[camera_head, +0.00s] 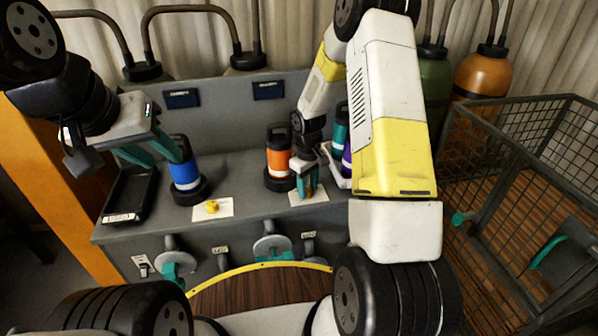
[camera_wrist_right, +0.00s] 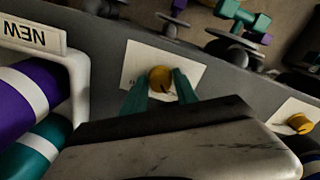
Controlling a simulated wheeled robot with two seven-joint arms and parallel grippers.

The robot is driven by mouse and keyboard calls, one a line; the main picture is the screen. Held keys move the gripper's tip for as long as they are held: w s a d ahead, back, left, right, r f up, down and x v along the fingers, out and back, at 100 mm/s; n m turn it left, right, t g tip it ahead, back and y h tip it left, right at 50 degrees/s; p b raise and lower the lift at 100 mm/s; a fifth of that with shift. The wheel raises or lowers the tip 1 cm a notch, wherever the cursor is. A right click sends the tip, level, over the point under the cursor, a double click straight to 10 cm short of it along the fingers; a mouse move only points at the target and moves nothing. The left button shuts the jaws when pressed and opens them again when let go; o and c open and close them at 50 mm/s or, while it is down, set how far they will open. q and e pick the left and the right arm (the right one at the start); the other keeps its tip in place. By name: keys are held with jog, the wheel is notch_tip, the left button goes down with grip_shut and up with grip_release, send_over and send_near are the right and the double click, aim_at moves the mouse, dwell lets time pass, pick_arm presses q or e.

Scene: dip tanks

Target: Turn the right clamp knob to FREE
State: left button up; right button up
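The right clamp knob is a small yellow knob on a white card; in the right wrist view the knob (camera_wrist_right: 160,78) shows its round top with a dark mark. In the head view my right gripper (camera_head: 307,193) points down over this card (camera_head: 322,198) and mostly hides the knob. In the wrist view the teal fingers of my right gripper (camera_wrist_right: 160,86) stand apart, one on each side of the knob. Whether they touch it is unclear. My left gripper (camera_head: 168,163) is open and empty, beside the blue canister (camera_head: 184,174).
A second yellow knob (camera_head: 212,206) sits on its own card to the left. An orange canister (camera_head: 280,158) stands close left of my right gripper. A black tray (camera_head: 128,196) lies at the bench's left end. A wire cage (camera_head: 520,180) stands at right.

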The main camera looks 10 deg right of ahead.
jog(key=shift+o, duration=1.1)
jog(key=shift+a+r, duration=0.1)
jog(key=shift+r, duration=3.8)
jog(key=shift+r, duration=0.1)
